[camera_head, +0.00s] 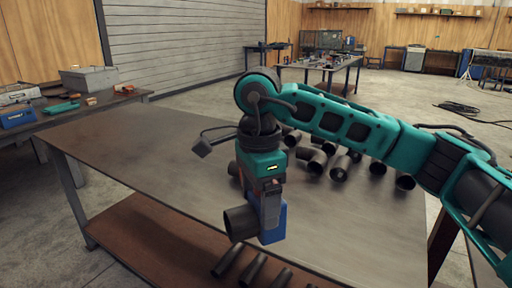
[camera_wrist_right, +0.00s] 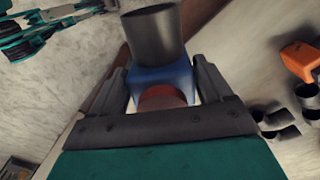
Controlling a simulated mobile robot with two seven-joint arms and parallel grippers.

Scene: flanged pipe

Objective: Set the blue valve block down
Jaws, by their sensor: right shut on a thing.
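My right gripper (camera_head: 270,203) points down, shut on the blue valve block (camera_head: 279,225) near the table's front edge. A wide dark pipe stub (camera_head: 239,223) sticks out of the block to the left. In the right wrist view the blue block (camera_wrist_right: 149,82) sits between the two fingers of the right gripper (camera_wrist_right: 163,85), with a reddish-brown round part (camera_wrist_right: 161,97) on its near side and the dark stub (camera_wrist_right: 153,32) beyond. I cannot tell whether the block touches the table. My left gripper is not seen.
Several dark pipe fittings (camera_head: 340,168) stand on the grey table (camera_head: 140,140) behind and right of the gripper. An orange part (camera_wrist_right: 301,61) shows in the wrist view. The table's left half is clear. Pipes lie on the brown lower shelf (camera_head: 150,225).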

